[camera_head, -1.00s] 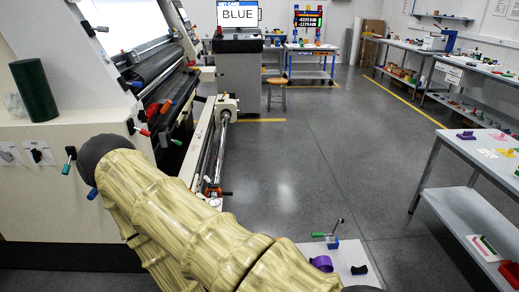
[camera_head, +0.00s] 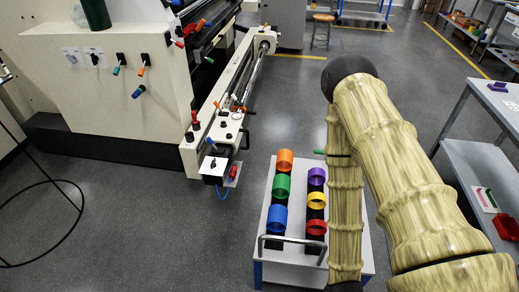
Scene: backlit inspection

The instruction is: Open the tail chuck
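A long cream roller unit (camera_head: 197,152) runs along the right side of the large machine. A shiny shaft (camera_head: 256,66) lies along it, with a round cream end fitting (camera_head: 264,42) at its far end. Red, black and other small handles (camera_head: 236,105) sit on its near part. I cannot tell which of these fittings is the tail chuck, or whether it is open. My bamboo-patterned arm fills the right of the view, well apart from the roller unit. My gripper is not visible.
A white cart (camera_head: 294,254) with a metal handle stands front centre, carrying several coloured rings, including an orange ring (camera_head: 285,160). The cream machine body (camera_head: 95,95) has levers on its front. A black cable (camera_head: 75,228) loops on the floor. Grey tables (camera_head: 468,160) stand right. Floor between machine and cart is clear.

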